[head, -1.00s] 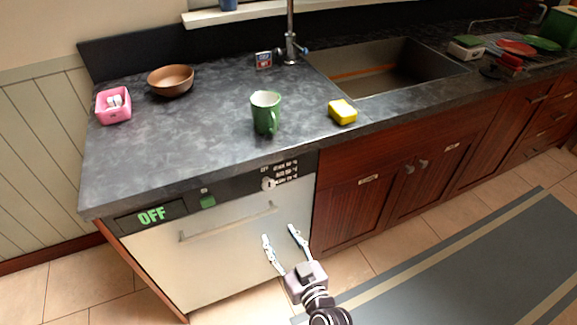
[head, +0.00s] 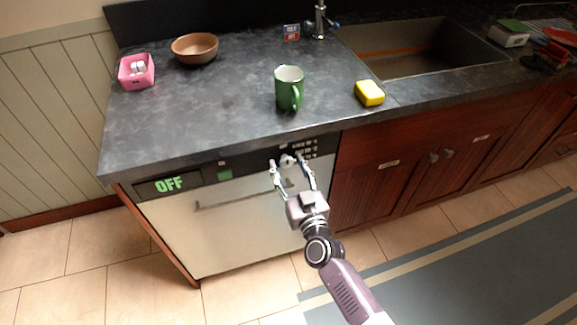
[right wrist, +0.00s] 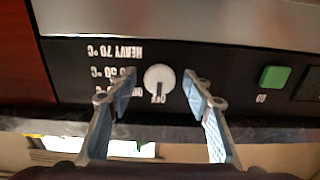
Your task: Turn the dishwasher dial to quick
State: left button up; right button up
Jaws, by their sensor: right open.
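The dishwasher (head: 236,226) has a pale front and a black control strip under the counter. Its round white dial (head: 287,160) sits on the strip's right part, with setting labels to its right. In the right wrist view the dial (right wrist: 159,79) appears upside down, its dark pointer line toward the word OFF. The labels there include HEAVY 70 °C; some are partly hidden by a finger. My right gripper (head: 293,170) is open, its fingers on either side of the dial; the wrist view shows gaps on both sides. The display (head: 169,184) reads OFF in green. My left gripper is not in view.
A green button (head: 224,173) is left of the dial, and a long handle (head: 236,199) crosses the door below. The counter (head: 190,120) overhangs the strip and holds a green mug (head: 288,88), yellow sponge (head: 369,92), brown bowl (head: 195,49) and pink box (head: 137,72).

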jog(key=c, duration=1.1)
jog(key=shift+c, duration=0.2)
jog(key=shift+m, duration=0.4)
jog(key=m, duration=0.3)
jog(key=shift+f+m, duration=0.1)
jog(key=shift+m, duration=0.3)
jog(key=shift+m+b, duration=0.45)
jog(key=shift+m, duration=1.55)
jog(key=o, duration=1.1)
jog(key=shift+o, duration=0.2)
